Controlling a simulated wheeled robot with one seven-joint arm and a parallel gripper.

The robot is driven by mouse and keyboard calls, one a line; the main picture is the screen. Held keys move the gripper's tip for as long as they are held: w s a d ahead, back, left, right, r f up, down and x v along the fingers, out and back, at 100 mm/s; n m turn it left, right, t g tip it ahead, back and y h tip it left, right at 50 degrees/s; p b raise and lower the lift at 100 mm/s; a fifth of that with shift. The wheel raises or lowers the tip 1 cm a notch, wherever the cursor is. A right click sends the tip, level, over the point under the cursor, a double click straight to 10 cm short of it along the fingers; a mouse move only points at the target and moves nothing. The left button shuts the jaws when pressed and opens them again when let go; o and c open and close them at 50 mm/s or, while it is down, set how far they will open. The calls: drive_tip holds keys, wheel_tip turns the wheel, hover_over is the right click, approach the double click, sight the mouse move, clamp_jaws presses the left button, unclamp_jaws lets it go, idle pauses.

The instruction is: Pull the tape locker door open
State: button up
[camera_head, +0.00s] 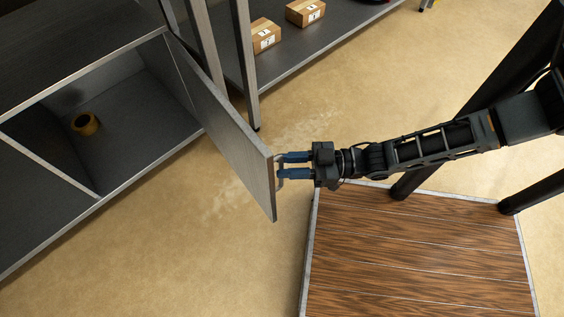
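The tape locker door (228,128) is a grey panel, swung wide out from the locker (125,110), so the compartment stands open. A pale metal handle (280,181) sits on the outer face near the door's free edge. My gripper (284,165) is at this handle, with its two blue fingers apart and a visible gap between them. The fingertips overlap the handle in this view; whether they touch it I cannot tell.
A grey shelf (335,42) with two cardboard boxes (304,12) stands behind the door, its upright post (245,65) near the door. A wood-topped platform (420,250) is below my arm. Tan floor (190,230) is clear in front of the locker.

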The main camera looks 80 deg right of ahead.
drive_tip(key=v, duration=0.6)
drive_tip(key=shift+p, duration=0.3)
drive_tip(key=w+a+r+m+g+h, duration=0.1)
drive_tip(key=a+r+h, duration=0.1)
drive_tip(key=a+r, duration=0.65)
drive_tip(key=w+a+r+m+g+h, duration=0.15)
drive_tip(key=a+r, duration=0.35)
drive_tip(key=r, duration=0.7)
wheel_tip(320, 180, up, 22)
drive_tip(key=p, duration=2.2)
drive_tip(key=shift+s+a+p, duration=0.25)
drive_tip(key=shift+s+p, duration=0.05)
drive_tip(key=shift+s, duration=0.05)
